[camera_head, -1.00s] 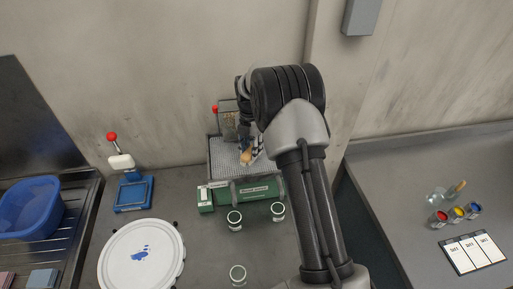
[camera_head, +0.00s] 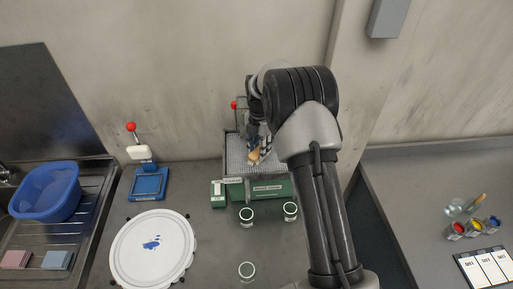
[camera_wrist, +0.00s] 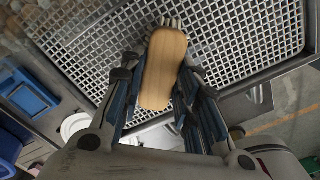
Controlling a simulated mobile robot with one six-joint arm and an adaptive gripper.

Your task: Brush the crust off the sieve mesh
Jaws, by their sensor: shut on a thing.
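The sieve mesh (camera_head: 236,150) is a pale metal grid above a green-fronted machine on the bench. In the wrist view the mesh (camera_wrist: 240,40) fills the upper part, with small square holes. My gripper (camera_wrist: 160,85) is shut on a brush with a rounded wooden block (camera_wrist: 164,65); pale bristles show at its far end. The brush (camera_head: 255,156) is over the mesh in the head view; whether the bristles touch it I cannot tell. My arm and gripper hide the right part of the mesh. I cannot make out crust clearly.
Jars (camera_head: 246,216) stand in front of the machine. A white round lid with a blue smear (camera_head: 152,250), a blue stand with a red-knobbed lever (camera_head: 148,184) and a blue basin (camera_head: 48,192) are left. Paint pots (camera_head: 475,227) and cards (camera_head: 488,268) lie on the right bench.

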